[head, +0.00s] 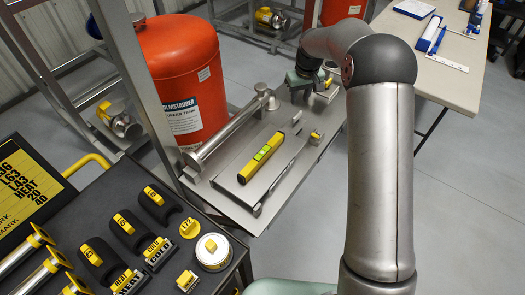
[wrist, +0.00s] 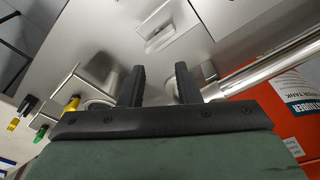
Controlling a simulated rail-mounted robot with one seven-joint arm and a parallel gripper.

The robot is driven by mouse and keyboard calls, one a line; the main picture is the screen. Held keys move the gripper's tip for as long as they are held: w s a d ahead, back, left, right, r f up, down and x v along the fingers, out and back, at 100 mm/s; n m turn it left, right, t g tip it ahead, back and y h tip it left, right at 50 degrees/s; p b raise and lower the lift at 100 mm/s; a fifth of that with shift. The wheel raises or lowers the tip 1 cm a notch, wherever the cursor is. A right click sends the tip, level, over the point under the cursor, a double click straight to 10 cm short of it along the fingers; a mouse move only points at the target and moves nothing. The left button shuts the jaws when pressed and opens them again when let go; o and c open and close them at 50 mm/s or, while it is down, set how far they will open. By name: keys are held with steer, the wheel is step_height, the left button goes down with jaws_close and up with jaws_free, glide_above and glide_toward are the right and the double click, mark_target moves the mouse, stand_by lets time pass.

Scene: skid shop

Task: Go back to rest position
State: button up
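My gripper (wrist: 160,84) shows in the wrist view with its two black fingers apart and nothing between them. Bare grey metal of the skid plate lies beyond the fingers. In the head view my arm reaches out over the far end of the metal skid plate (head: 226,190), and the green gripper body is there; its fingertips are hidden. A yellow level (head: 261,158) with a green vial lies on the plate, nearer than the gripper and apart from it.
A red tank (head: 180,65) stands left of the plate, beside a steel pipe (head: 228,130). A dark cart (head: 215,283) with black holders, yellow-tagged parts and a round white gauge (head: 213,252) is front left. A pale table (head: 455,75) is back right. Floor at right is clear.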

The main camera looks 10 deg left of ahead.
steer(key=shift+r, duration=0.1)
stand_by(0.4)
steer(key=s+d+r+m, duration=0.1)
steer(key=s+d+r, duration=0.25)
steer(key=s, duration=0.35)
steer(key=s+d+r+m, duration=0.1)
steer(key=s+d+r, duration=0.1)
steer(key=s+r, duration=0.35)
steer(key=s+d+r+m, duration=0.1)
steer(key=s+d+r, duration=0.1)
steer(key=s, duration=0.7)
steer(key=s+d+f+m, duration=0.1)
steer(key=s+d, duration=0.1)
steer(key=s, duration=0.8)
steer(key=s+d+f+m+g, duration=0.1)
steer(key=s, duration=0.9)
steer(key=shift+s+d+f+h, duration=0.25)
steer(key=shift+d+f+h, duration=0.15)
